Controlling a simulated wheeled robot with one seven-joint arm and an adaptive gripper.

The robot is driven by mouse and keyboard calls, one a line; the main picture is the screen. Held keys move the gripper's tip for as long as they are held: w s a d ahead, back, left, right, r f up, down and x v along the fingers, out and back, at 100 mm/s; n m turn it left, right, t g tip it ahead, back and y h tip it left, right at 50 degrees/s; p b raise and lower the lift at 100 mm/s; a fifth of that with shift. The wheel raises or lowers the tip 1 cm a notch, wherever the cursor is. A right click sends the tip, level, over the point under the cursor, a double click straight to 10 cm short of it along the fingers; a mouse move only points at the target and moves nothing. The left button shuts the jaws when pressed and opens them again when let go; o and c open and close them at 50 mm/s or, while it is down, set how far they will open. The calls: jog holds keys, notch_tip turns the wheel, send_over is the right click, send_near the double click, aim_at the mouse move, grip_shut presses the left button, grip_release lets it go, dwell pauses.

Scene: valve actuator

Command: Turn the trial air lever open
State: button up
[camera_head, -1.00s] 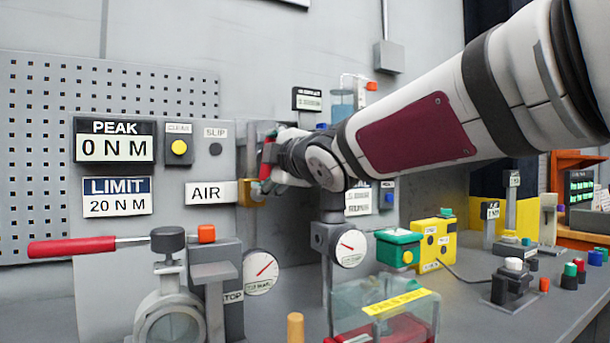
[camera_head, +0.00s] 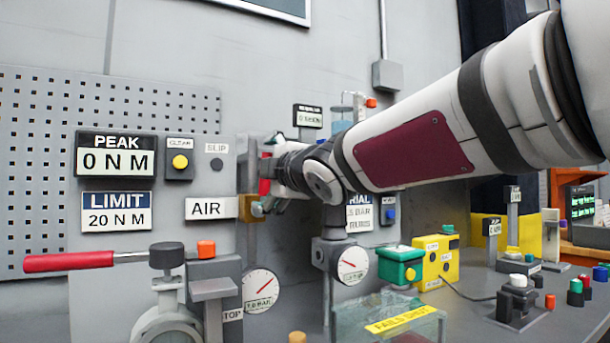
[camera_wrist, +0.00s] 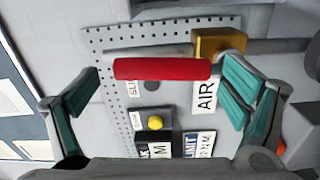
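The trial air lever has a red handle (camera_wrist: 162,69) on a grey bar, with a brass-yellow valve block (camera_wrist: 220,42) at one end beside the AIR label (camera_wrist: 205,93). In the head view the red handle (camera_head: 265,184) is partly covered by my gripper (camera_head: 275,178), and the brass block (camera_head: 250,208) shows just below it. In the wrist view my gripper (camera_wrist: 160,92) is open, with one teal-padded finger on each side of the handle. Gaps show between the handle's ends and the pads; I see no clear contact. Depth to the handle is hard to tell.
The panel carries a PEAK display (camera_head: 116,155) reading 0 NM and a LIMIT plate (camera_head: 116,212). A torque wrench with a red grip (camera_head: 70,262) reaches left in front. Two gauges (camera_head: 261,288) (camera_head: 352,265), a green box (camera_head: 400,265) and a clear bin (camera_head: 385,322) stand below my arm.

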jog(key=shift+s, duration=0.1)
jog(key=v, duration=1.2)
jog(key=s+d+f+m+g+h, duration=0.25)
jog(key=d+f+m+h, duration=0.25)
jog(key=d+f+m, duration=0.45)
jog(key=s+d+f+m+g+h, duration=0.1)
jog(key=s+d+f+m+h, duration=0.45)
jog(key=d, duration=0.75)
jog(key=s+d+f+m+g+h, duration=0.1)
jog(key=s+d+f+m+g, duration=0.35)
jog(key=s+f, duration=0.65)
jog(key=s+a+f+m+g+y, duration=0.2)
jog(key=s+f+m+g, duration=0.45)
jog(key=s, duration=0.85)
notch_tip(320, 180, up, 22)
jog(key=n+t+p, duration=0.2)
jog(key=t+p, duration=0.1)
jog(key=p, duration=2)
jog(key=shift+w+d+r+t, duration=0.15)
jog(key=shift+w+d+t, duration=0.1)
jog(key=shift+d+t, duration=0.1)
